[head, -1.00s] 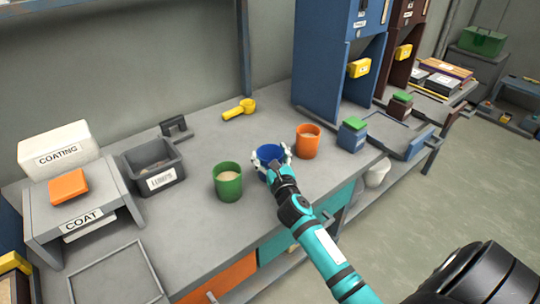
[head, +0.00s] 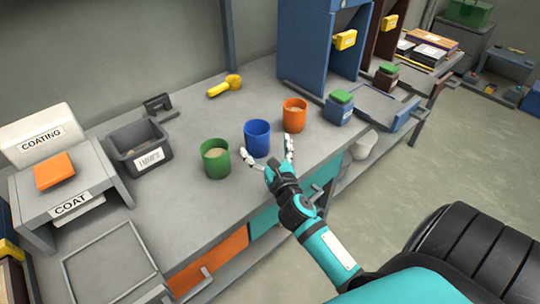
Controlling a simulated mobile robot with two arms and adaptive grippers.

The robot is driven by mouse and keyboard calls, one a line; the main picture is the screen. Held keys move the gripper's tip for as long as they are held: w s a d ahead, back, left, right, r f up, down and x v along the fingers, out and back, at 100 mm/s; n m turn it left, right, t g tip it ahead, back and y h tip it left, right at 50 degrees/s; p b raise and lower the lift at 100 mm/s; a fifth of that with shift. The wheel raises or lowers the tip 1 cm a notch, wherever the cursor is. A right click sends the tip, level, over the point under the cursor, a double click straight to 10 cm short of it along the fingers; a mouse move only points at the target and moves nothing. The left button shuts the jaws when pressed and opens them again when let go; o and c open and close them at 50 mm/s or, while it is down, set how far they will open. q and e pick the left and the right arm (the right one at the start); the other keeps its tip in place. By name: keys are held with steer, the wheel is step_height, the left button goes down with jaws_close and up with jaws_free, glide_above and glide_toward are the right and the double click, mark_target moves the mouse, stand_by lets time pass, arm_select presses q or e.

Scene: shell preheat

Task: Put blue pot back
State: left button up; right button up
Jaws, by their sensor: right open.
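The blue pot (head: 257,139) stands upright on the grey bench (head: 205,205) in the head view, between the green pot (head: 215,159) on its left and the orange pot (head: 294,115) on its right. My right gripper (head: 268,155) is open and empty just in front of the blue pot, toward the bench's front edge. Its fingers are spread wide, with the pot beyond them. The inside of the blue pot looks dark and its contents cannot be made out. My left gripper is not in view.
A yellow scoop (head: 225,86) lies behind the pots. A grey bin (head: 139,147) and the COAT stand (head: 65,185) are at the left. A blue jar with a green lid (head: 339,108) stands right of the orange pot, near the blue machine (head: 318,50). Bare bench lies left of the green pot.

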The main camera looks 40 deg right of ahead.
steer(key=shift+v, duration=1.85)
